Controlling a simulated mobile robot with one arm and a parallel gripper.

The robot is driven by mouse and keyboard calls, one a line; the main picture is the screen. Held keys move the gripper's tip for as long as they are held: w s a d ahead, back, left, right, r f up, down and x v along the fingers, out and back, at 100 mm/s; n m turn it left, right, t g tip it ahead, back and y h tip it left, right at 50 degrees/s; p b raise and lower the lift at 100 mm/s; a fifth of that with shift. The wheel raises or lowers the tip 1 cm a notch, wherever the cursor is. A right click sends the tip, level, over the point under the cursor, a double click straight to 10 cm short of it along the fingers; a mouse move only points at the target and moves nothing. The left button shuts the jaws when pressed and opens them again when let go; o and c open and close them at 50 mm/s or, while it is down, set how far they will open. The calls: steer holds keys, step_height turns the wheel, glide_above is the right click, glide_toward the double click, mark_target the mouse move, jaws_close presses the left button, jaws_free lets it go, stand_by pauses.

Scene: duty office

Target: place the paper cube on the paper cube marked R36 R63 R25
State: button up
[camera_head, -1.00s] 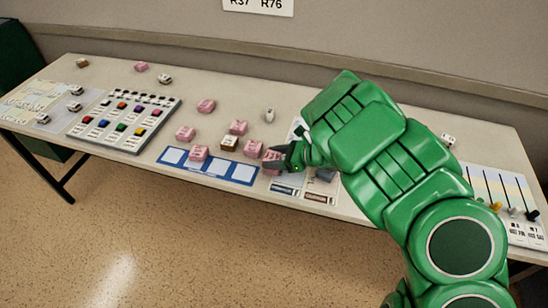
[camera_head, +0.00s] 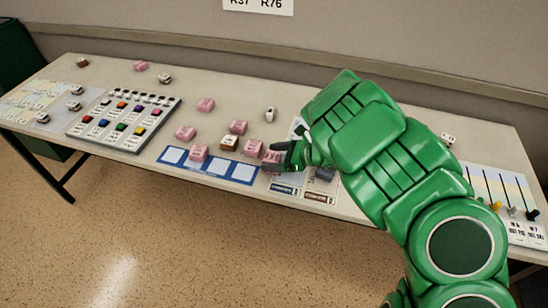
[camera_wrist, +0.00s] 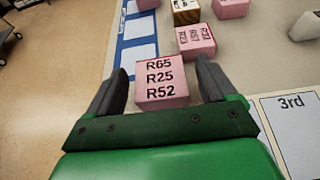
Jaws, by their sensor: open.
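A pink paper cube (camera_wrist: 162,92) with top marks R65 R25 R52 sits between the two fingers of my open gripper (camera_wrist: 160,84) in the wrist view. In the head view this cube (camera_head: 271,157) shows beside my gripper (camera_head: 279,163), partly covered by it. Just beyond it is another pink cube (camera_wrist: 196,38) with sideways marks too small to read surely; it also shows in the head view (camera_head: 253,148). I cannot tell which cube carries R36 R63 R25. More pink cubes stand to the left, such as one (camera_head: 198,153) on the blue-bordered strip.
The blue strip (camera_head: 243,173) with white squares lies along the table's front edge. A brown cube (camera_head: 229,143) stands among the pink ones. A white card marked 3rd (camera_wrist: 290,125) lies right of my gripper. A button panel (camera_head: 124,118) is farther left, sliders (camera_head: 500,195) far right.

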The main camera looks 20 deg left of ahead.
steer(key=v, duration=1.2)
steer(key=shift+o, duration=0.4)
